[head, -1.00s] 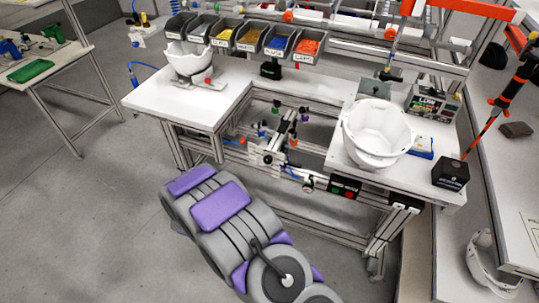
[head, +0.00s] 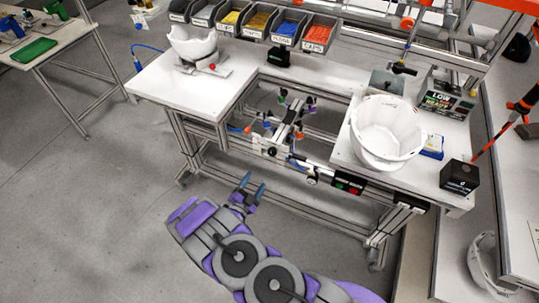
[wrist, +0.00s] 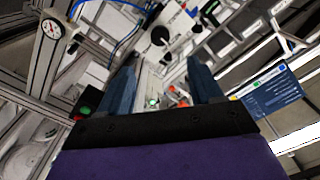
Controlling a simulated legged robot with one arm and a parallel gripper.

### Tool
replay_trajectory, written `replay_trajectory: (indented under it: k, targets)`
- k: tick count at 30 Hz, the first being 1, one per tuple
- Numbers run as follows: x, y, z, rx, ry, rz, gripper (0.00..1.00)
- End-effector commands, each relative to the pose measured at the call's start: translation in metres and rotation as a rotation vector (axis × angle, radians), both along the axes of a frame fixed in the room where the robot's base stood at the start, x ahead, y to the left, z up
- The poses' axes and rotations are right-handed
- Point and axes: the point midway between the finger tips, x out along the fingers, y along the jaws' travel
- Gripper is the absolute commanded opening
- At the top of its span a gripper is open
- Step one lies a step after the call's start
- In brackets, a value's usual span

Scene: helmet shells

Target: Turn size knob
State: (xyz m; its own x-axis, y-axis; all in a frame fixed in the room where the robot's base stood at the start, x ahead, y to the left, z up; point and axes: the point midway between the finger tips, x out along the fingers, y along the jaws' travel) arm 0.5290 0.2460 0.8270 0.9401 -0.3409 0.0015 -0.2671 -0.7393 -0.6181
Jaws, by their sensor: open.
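A black knob (wrist: 160,36) sits on a white plate at the top of the wrist view. A small dark round knob (head: 272,152) shows on the front of the metal fixture (head: 288,130) in the head view. I cannot tell for certain which is the size knob. My gripper (head: 252,188) points up toward the fixture from below the bench front. Its blue fingers are apart and empty, also in the wrist view (wrist: 162,85), with the knob beyond their tips. No contact with the knob shows.
A white helmet shell (head: 388,135) stands on the right bench; another (head: 193,44) sits on the left bench. Parts bins (head: 275,25) line the back. A gauge (head: 312,181) and a red-green button box (head: 349,184) are along the front rail. The floor at left is open.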

Motion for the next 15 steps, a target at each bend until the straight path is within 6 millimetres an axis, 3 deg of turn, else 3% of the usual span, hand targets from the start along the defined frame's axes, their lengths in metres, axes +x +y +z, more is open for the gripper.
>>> replay_trajectory:
  k: [15]
  targets:
    - [0.097, -0.036, 0.000, 0.001, -0.002, -0.005, 0.65]
